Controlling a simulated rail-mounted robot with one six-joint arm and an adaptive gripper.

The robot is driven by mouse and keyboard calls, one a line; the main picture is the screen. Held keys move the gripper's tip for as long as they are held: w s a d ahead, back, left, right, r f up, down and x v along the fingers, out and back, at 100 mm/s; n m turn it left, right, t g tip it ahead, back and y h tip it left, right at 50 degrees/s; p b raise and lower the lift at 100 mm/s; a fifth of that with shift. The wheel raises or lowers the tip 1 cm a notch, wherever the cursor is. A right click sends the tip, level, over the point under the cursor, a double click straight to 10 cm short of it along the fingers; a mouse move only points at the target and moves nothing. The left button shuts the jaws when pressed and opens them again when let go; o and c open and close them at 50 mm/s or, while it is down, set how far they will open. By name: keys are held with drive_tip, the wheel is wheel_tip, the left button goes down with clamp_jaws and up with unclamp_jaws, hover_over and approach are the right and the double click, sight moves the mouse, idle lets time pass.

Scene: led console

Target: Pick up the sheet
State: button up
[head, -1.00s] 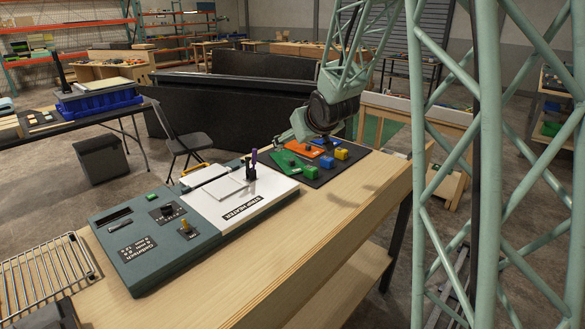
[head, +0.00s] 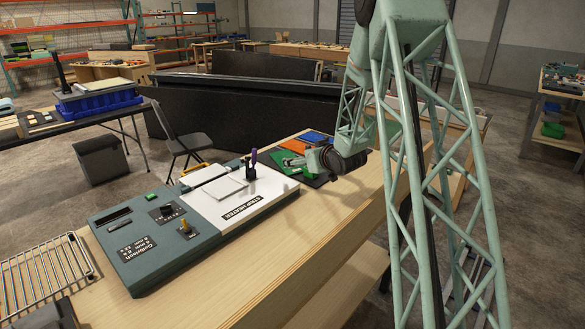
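A thin white square sheet (head: 228,188) lies flat on the white top plate of the console (head: 150,250), left of a small dark holder (head: 250,172) with a purple-topped pen-like item standing in it. My gripper (head: 290,161) is over the coloured plates at the far end of the bench, right of and behind the sheet and apart from it. It points left. It is small and partly merged with the green plate behind it, so its finger opening is unclear. I see nothing held in it.
Green, orange (head: 293,146) and blue (head: 317,137) plates lie on a dark mat, partly hidden by my arm. A wire rack (head: 45,275) is at the front left. The bench front (head: 290,240) right of the console is clear. A folding chair (head: 182,140) stands behind.

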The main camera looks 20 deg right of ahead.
sight(297, 170)
drive_tip(key=shift+t, duration=0.3)
drive_tip(key=shift+w+d+f, duration=0.2)
drive_tip(key=shift+d+f, duration=0.05)
drive_tip(key=shift+f, duration=0.35)
drive_tip(key=shift+w+d+f, duration=0.2)
drive_tip(key=shift+d+f, duration=0.05)
drive_tip(key=shift+f, duration=0.4)
drive_tip(key=shift+w+d+f, duration=0.2)
drive_tip(key=shift+d+f, duration=0.05)
drive_tip(key=shift+f, duration=0.35)
drive_tip(key=shift+w, duration=0.15)
drive_tip(key=shift+b+x, duration=0.5)
drive_tip(key=shift+x, duration=3.7)
drive_tip(key=shift+a+f, duration=0.1)
drive_tip(key=shift+f+b+x, duration=0.25)
drive_tip(key=shift+b+x, duration=0.2)
drive_tip(key=shift+x, duration=2)
drive_tip(key=shift+r, duration=0.1)
